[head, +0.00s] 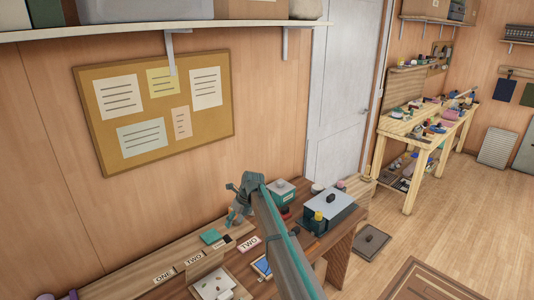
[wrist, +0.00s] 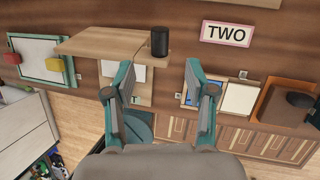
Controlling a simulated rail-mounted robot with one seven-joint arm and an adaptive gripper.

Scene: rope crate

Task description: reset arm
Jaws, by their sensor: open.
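My gripper (wrist: 149,80) is open and empty in the wrist view, its two teal-and-grey fingers spread wide apart. In the head view my arm reaches over the workbench (head: 150,292) and my gripper (head: 236,218) hangs above its back part. Between and beyond the fingers, the wrist view shows a light wooden board (wrist: 100,43) and a dark cylinder (wrist: 159,42) at its right end. The fingers appear apart from everything. No rope can be made out.
A grey box (head: 325,213) stands at the bench's right end. A shelf (head: 130,32) and a cork board (head: 155,105) are on the wall. Open floor (head: 450,220) lies to the right.

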